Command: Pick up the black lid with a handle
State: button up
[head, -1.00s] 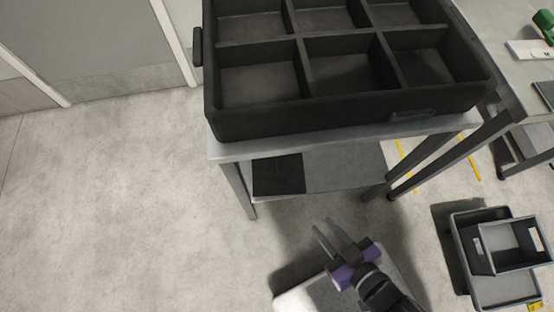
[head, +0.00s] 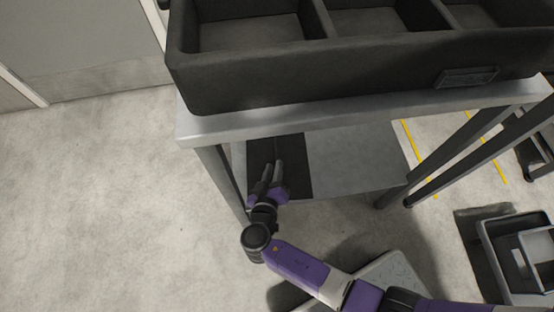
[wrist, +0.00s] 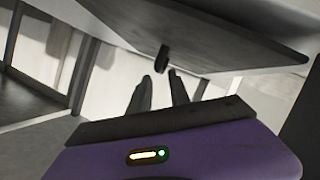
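The black lid (head: 295,178) shows as a flat dark rectangle on the left part of the lower shelf, under the table top. My gripper (head: 272,172) is over the lid's front part in the head view and hides some of it. Its handle is hard to make out there. In the wrist view a small black handle (wrist: 162,58) stands out from a dark grey flat panel, beyond my fingertips. My gripper (wrist: 160,86) is open, with a gap between its two fingers and nothing in it.
A large black compartmented bin (head: 330,75) stands on the table top (head: 350,118) above the shelf. The bare grey shelf (head: 355,160) extends right of the lid. Table legs (head: 222,180) stand on both sides. Grey crates (head: 515,250) sit at right; floor at left is clear.

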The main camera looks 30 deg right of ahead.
aim_at(277, 151)
jog(key=shift+w+d+f, duration=0.1)
jog(key=shift+w+d, duration=0.2)
jog(key=shift+w, duration=0.3)
jog(key=b+x, duration=0.1)
jog(key=x, duration=0.5)
jog(key=shift+w+b, duration=0.1)
jog(key=shift+b, duration=0.3)
grip_shut()
dwell(0.6)
